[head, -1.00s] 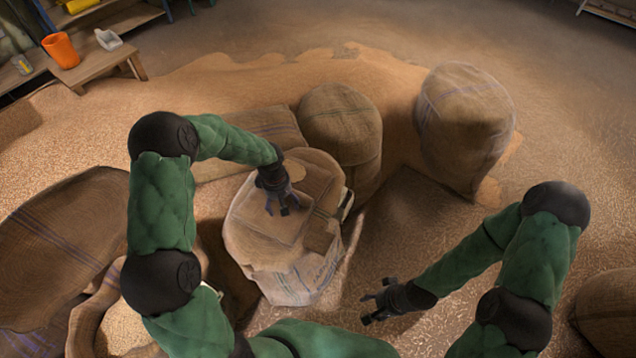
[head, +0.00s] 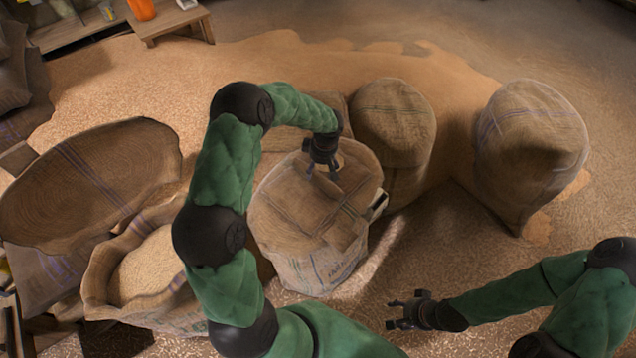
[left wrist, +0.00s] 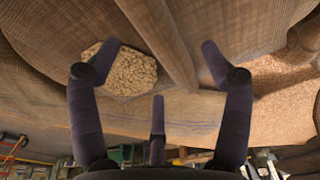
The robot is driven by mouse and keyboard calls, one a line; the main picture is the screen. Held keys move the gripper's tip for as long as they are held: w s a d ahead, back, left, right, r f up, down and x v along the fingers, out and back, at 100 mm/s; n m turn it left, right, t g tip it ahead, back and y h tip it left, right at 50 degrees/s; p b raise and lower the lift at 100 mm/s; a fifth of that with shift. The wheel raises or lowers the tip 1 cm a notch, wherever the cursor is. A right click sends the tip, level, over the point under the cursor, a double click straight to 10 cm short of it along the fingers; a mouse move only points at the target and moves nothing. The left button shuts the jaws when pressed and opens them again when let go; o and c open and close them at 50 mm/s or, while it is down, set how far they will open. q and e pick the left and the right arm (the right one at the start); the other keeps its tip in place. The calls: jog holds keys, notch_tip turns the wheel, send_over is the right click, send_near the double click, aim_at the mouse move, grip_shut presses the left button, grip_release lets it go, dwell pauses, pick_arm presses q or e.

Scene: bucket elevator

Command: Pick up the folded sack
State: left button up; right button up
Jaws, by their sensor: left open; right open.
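The folded sack (head: 290,207) looks like a flat brown burlap piece with darker stripes, lying on top of a bulky, pale-sided sack (head: 318,270) in the middle of the head view. Its outline blends with the burlap under it. My left gripper (head: 322,174) is over the far part of that top, fingers spread and pointing down, with nothing held. In the left wrist view its fingers (left wrist: 160,50) are apart, with burlap and a patch of grain beyond them. I cannot tell whether they touch the cloth. My right gripper (head: 392,313) is open and empty, low over the floor.
Full sacks stand behind (head: 395,125) and at the right (head: 530,150). An open sack of grain (head: 150,268) and a large burlap sack (head: 90,190) are at the left. Loose grain covers the floor. A wooden bench (head: 170,22) with an orange bucket (head: 141,9) is at the back.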

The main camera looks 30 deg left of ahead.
aim_at(320, 173)
pick_arm(q)
notch_tip(320, 173, down, 5)
jog(key=shift+w+r+b, duration=0.1)
jog(key=shift+r+b, duration=0.1)
jog(key=shift+b, duration=0.45)
grip_shut()
jog(key=shift+r, duration=0.15)
